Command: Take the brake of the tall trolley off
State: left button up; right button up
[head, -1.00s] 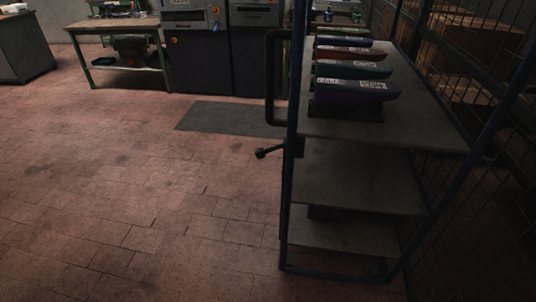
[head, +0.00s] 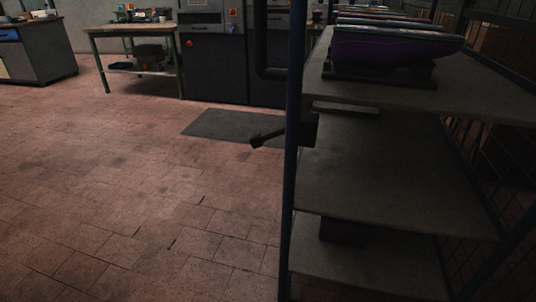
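The tall trolley (head: 400,170) stands close on the right, with a dark blue frame and several grey shelves. A dark lever with a knob (head: 268,137) sticks out to the left from its near-left post, at about middle-shelf height; it looks like the brake lever. The lever slopes down a little towards its knob. A dark vertical handle (head: 261,40) stands on the trolley's left side above the lever. Neither of my grippers is in view. The trolley's foot is cut off by the bottom edge.
Purple and other coloured shoe-like forms (head: 390,47) stand in a row on the upper shelf. A dark mat (head: 225,124) lies on the floor before grey machines (head: 215,60). A workbench (head: 130,30) stands behind at left. The tiled floor left of the trolley is clear.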

aim_at(257, 140)
jog(key=j+z, duration=0.1)
jog(key=z, duration=0.35)
jog(key=i+j+z, duration=0.1)
jog(key=z, duration=0.35)
jog(key=j+z, duration=0.15)
jog(key=z, duration=0.3)
jog(key=j+z, duration=0.6)
jog(key=j, duration=0.2)
jog(key=k+j+z, duration=0.1)
jog(key=j, duration=0.35)
jog(key=k+j+z, duration=0.1)
jog(key=j, duration=0.3)
